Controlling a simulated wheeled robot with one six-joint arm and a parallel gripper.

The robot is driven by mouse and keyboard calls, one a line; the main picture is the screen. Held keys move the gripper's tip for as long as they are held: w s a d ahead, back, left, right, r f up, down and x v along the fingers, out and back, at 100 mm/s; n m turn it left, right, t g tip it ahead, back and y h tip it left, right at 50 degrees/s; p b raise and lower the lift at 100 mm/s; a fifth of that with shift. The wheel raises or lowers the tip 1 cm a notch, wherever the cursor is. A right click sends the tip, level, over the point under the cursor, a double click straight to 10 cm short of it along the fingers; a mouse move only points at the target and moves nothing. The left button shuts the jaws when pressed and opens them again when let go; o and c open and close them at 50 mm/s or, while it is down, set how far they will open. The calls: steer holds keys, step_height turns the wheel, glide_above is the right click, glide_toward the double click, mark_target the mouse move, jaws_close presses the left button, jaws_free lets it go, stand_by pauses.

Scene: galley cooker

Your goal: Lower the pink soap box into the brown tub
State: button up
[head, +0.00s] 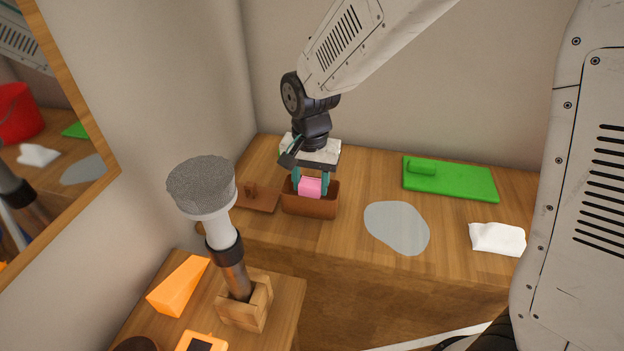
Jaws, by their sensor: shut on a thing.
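The pink soap box (310,187) is between the two teal fingers of my gripper (311,184). My gripper points down and is shut on the box. The brown tub (310,208) stands on the wooden counter, directly under and around the fingertips. The lower part of the soap box is hidden behind the tub's front wall. I cannot tell whether the box touches the tub's floor.
A brown lid (258,199) with a knob lies left of the tub. A grey patch (397,227), a white cloth (497,239) and a green board (450,179) lie to the right. A grey-headed brush (205,195) stands in a wooden holder (245,303), near an orange wedge (179,286).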

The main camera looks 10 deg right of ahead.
mark_target(310, 195)
steer(key=shift+f, duration=2.25)
stand_by(0.8)
steer(key=o, duration=1)
steer(key=shift+o, duration=0.2)
steer(key=shift+r, duration=0.1)
step_height(310, 195, up, 8)
steer(key=shift+f, duration=0.2)
steer(key=shift+s+n, duration=0.15)
steer(key=shift+n, duration=0.25)
steer(key=s+d+n, duration=0.1)
steer(key=s, duration=0.1)
steer(key=s+d+n+g, duration=0.1)
steer(key=shift+s+d+r+h, duration=0.1)
steer(key=shift+s+h, duration=0.2)
steer(key=shift+s, duration=0.05)
steer(key=s+d+r+n+t, duration=0.1)
steer(key=s+d+r, duration=0.5)
steer(key=s+d, duration=0.2)
steer(key=s+d+r+n+t, duration=0.1)
steer(key=s+d+r, duration=0.5)
steer(key=s, duration=0.5)
steer(key=shift+s+d, duration=0.2)
steer(key=shift+d, duration=0.85)
